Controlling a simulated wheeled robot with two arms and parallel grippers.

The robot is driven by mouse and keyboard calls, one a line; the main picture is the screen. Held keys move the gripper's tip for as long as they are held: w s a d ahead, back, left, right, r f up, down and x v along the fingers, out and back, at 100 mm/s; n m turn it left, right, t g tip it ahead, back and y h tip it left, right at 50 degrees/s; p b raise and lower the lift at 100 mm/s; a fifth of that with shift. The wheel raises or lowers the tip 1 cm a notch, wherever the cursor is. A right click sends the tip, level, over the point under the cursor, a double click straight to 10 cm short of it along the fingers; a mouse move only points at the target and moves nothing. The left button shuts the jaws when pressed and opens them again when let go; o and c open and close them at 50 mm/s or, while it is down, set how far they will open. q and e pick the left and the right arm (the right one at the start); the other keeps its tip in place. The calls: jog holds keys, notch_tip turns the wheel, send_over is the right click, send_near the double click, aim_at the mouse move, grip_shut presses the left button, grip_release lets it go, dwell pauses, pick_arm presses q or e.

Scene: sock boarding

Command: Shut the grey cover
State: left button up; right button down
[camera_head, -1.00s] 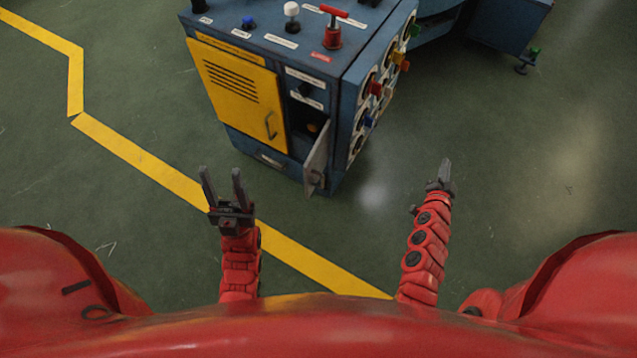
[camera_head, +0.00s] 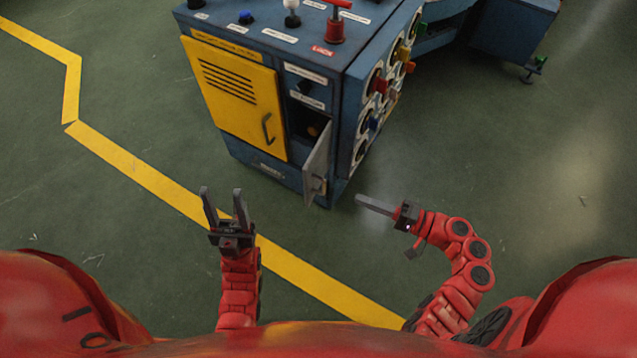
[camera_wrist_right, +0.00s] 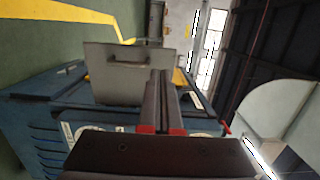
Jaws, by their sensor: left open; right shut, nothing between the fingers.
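The grey cover (camera_head: 317,167) is a small hinged door on the front of the blue cabinet. It stands open, swung outward from the right edge of a dark compartment. It also shows in the right wrist view as a grey panel with a handle (camera_wrist_right: 128,62). My right gripper (camera_head: 361,200) is shut and empty, just right of the cover's lower part and pointing left toward it; I see a gap in the head view. In the right wrist view its fingers (camera_wrist_right: 162,75) overlap the cover's right edge. My left gripper (camera_head: 222,194) is open and empty, left of the cover.
The blue cabinet (camera_head: 345,115) has a closed yellow door (camera_head: 235,98), coloured knobs on its right side and a red handle (camera_head: 335,22) on top. Green floor with a yellow line (camera_head: 150,175) lies in front and is clear.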

aim_at(307, 179)
jog(key=x, duration=1.3)
jog(key=shift+d, duration=0.1)
jog(key=shift+w+f, duration=0.1)
jog(key=shift+w, duration=0.05)
